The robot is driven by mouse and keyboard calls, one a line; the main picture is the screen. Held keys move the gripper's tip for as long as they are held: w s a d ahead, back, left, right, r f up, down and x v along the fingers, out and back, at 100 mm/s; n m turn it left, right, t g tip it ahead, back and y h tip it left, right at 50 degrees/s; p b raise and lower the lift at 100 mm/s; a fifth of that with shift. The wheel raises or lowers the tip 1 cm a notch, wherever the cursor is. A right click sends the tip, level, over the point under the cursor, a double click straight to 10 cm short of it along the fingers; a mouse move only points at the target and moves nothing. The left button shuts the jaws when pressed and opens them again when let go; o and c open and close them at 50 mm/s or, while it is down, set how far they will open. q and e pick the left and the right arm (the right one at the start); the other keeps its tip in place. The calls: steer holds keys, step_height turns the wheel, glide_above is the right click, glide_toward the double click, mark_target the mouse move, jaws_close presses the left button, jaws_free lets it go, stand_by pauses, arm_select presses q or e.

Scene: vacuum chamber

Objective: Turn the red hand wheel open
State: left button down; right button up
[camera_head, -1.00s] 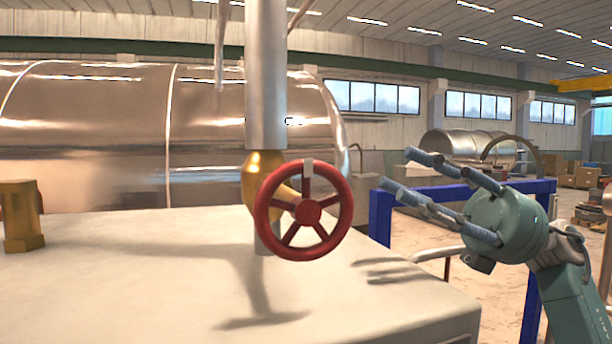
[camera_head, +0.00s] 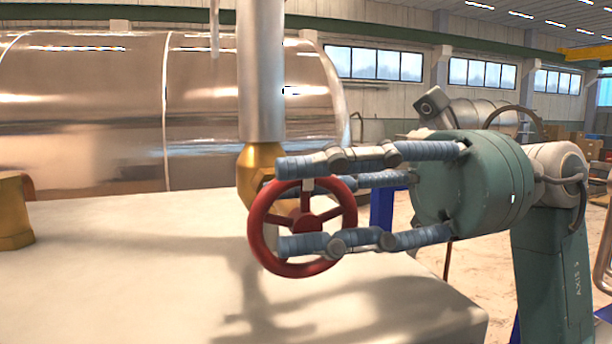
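The red hand wheel (camera_head: 258,246) faces me on a brass valve (camera_head: 247,176) below a vertical grey pipe. I cannot tell whether the fingers touch the wheel. My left gripper is not in view.
A pale box-shaped surface (camera_head: 120,260) lies under the valve. A brass fitting (camera_head: 14,212) stands at its left. The vertical pipe (camera_head: 261,70) rises above the wheel. A large shiny metal cylinder (camera_head: 90,110) fills the background, and a blue frame (camera_head: 381,210) stands behind my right gripper.

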steer(key=shift+s+a, duration=0.15)
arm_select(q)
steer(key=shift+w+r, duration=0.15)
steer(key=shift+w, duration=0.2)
arm_select(e)
jaws_close()
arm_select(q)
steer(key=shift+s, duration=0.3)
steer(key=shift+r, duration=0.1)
arm_select(e)
steer(key=shift+r, duration=0.1)
